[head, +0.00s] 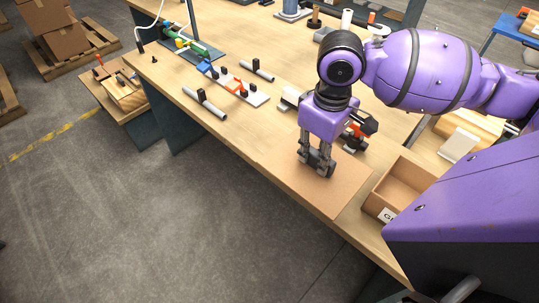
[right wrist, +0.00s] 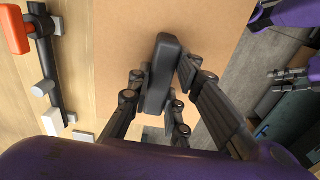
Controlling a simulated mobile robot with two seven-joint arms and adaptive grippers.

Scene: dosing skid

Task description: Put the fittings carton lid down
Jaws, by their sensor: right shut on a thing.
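The fittings carton lid is a flat brown cardboard panel (head: 281,169) with a dark bar handle on top. In the head view it is level, at the front edge of the workbench. My right gripper (head: 318,168) is above it, shut on the dark handle. The right wrist view shows the handle (right wrist: 164,75) between the fingers and the lid (right wrist: 120,40) beneath. I cannot tell whether the lid touches the bench. The open carton (head: 397,178) stands just right of the lid. My left gripper seems to show at the right wrist view's right side (right wrist: 290,74), its opening unclear.
The workbench (head: 235,125) carries grey pipes with black clamps (head: 205,104) and an orange-handled valve strip (head: 240,89) left of the lid. An orange and black fitting (head: 361,126) lies close behind the lid. Bare bench lies between the pipes and the lid.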

